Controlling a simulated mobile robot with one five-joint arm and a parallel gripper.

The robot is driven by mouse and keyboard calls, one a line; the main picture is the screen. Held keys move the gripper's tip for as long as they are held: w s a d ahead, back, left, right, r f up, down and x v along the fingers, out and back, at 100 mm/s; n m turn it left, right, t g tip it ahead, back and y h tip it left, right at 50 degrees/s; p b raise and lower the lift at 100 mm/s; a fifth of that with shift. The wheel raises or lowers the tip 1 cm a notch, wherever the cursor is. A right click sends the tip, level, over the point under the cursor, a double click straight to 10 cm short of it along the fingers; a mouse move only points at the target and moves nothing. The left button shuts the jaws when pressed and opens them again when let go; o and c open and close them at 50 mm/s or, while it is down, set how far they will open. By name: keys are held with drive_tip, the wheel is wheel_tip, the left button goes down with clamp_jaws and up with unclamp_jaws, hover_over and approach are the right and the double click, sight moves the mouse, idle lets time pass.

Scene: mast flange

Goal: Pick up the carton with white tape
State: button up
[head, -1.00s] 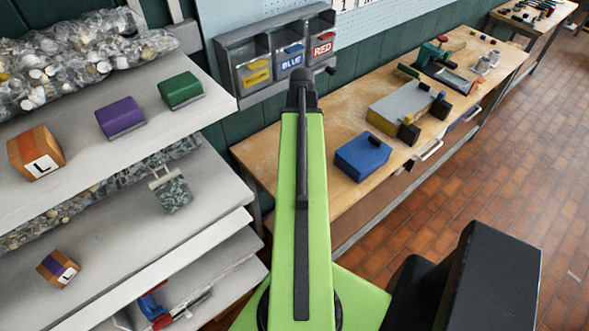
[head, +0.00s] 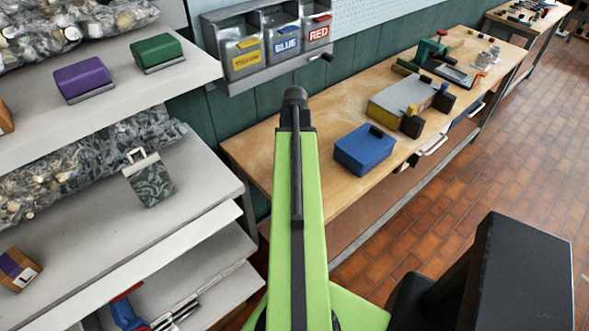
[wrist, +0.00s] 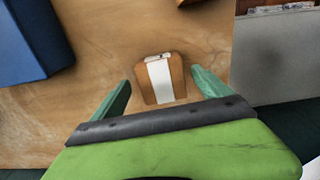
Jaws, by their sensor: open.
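The carton with white tape (wrist: 160,80) is a small brown box with a white band down its middle. In the wrist view it sits on the wooden bench top, between and slightly beyond the two green fingers. My gripper (wrist: 160,83) is open, with one finger to each side of the carton and a gap on both sides. How high the fingers are above it I cannot tell. In the head view the carton and my gripper do not show; my green arm covers part of the bench.
On the bench (head: 262,160) stand a blue box (head: 364,150) and a grey-topped box (head: 400,98). A shelf unit (head: 195,62) at left holds purple (head: 82,80) and green (head: 157,53) blocks and a purple-taped carton (head: 18,270). Labelled bins (head: 245,57) hang behind the bench.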

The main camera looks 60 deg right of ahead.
drive_tip(key=f+b, duration=0.3)
drive_tip(key=f, duration=0.1)
drive_tip(key=shift+w+f, duration=0.1)
drive_tip(key=shift+w, duration=0.1)
drive_tip(key=shift+r, duration=0.2)
drive_tip(key=c, duration=1.7)
drive_tip(key=shift+r+p, duration=0.1)
drive_tip(key=shift+p, duration=0.25)
